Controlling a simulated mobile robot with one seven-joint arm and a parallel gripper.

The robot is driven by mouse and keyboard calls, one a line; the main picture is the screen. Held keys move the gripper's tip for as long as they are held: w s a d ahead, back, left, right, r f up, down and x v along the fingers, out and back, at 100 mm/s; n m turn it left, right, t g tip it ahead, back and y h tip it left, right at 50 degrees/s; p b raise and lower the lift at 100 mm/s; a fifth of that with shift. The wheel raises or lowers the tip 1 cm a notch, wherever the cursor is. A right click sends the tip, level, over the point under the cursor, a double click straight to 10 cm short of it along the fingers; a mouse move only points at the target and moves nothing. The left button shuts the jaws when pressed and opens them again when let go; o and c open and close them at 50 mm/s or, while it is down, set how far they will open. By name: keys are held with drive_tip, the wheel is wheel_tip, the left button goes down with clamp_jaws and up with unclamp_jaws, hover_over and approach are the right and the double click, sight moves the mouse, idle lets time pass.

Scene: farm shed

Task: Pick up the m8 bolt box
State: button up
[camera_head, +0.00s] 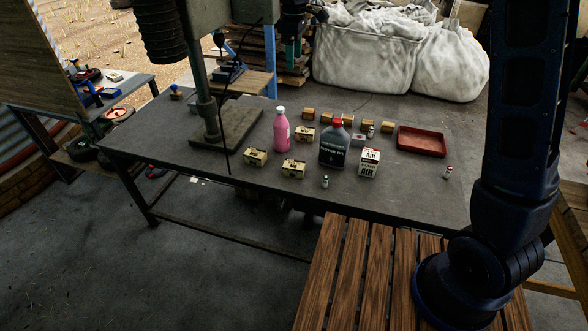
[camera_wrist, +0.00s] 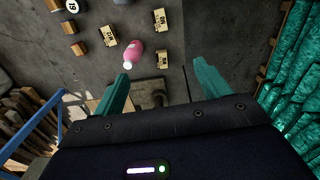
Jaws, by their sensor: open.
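Three cream, labelled boxes stand on the dark workbench (camera_head: 225,173): the left box (camera_head: 255,156), the front box (camera_head: 293,168) and the rear box (camera_head: 304,134). The print is too small to tell which is the m8 bolt box. In the wrist view, labelled boxes lie beyond my fingers: one at left (camera_wrist: 108,35), one at top (camera_wrist: 160,20) and one at right (camera_wrist: 162,58). My gripper (camera_wrist: 157,71) is open and empty, its teal fingers apart. In the head view my gripper (camera_head: 292,58) hangs above the bench's back edge, away from the boxes.
A pink bottle (camera_head: 281,130), grey motor oil jug (camera_head: 334,148) and air filter box (camera_head: 369,163) stand near the boxes. Several small brown boxes (camera_head: 347,119) line the back. A red tray (camera_head: 421,141) lies right. A drill press (camera_head: 205,110) stands left. The right front is mostly clear.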

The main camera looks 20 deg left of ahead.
sight(294, 164)
wheel_tip(294, 164, down, 46)
drive_tip(key=shift+f, duration=0.1)
drive_tip(key=c, duration=1.3)
drive_tip(key=shift+o, duration=0.2)
